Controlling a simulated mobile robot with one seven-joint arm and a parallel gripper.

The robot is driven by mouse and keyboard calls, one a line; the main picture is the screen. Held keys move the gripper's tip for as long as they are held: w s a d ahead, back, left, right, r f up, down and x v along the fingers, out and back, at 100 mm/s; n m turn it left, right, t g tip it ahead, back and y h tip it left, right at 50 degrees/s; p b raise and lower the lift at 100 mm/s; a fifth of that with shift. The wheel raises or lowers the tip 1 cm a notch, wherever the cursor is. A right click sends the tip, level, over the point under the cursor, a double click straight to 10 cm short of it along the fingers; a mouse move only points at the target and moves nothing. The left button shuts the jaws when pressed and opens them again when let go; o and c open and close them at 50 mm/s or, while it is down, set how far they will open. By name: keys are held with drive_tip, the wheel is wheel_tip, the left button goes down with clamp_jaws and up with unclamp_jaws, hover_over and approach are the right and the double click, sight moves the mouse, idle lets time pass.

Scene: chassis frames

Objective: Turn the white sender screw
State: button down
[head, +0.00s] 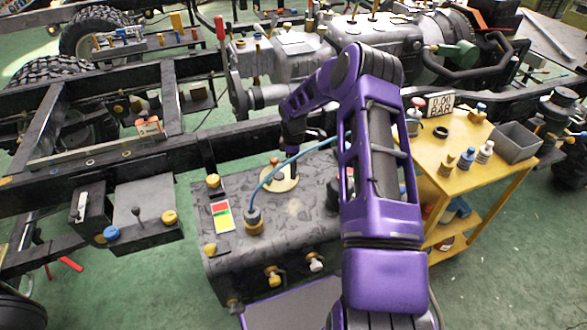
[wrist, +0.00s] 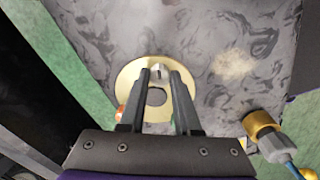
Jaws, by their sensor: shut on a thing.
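In the wrist view a pale round sender plate (wrist: 128,77) lies on the grey mottled tank top, with a dark round opening in it. The white screw (wrist: 158,71), with a dark slot, stands at the plate's far edge. My gripper (wrist: 159,75) has its two dark fingers at either side of this screw and is shut on it. The screw is too small or hidden to make out there.
A blue hose (head: 291,157) arches over the tank from a brass fitting (head: 253,217). In the wrist view this fitting (wrist: 258,124) is at lower right. Black chassis rails run behind the tank. A yellow cart (head: 455,190) with bottles and a grey bin stands at right.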

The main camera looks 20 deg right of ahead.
drive_tip(key=shift+n, duration=0.8)
drive_tip(key=c, duration=0.6)
unclamp_jaws()
wheel_tip(320, 180, up, 18)
drive_tip(key=p, duration=0.2)
drive_tip(key=shift+f, duration=0.25)
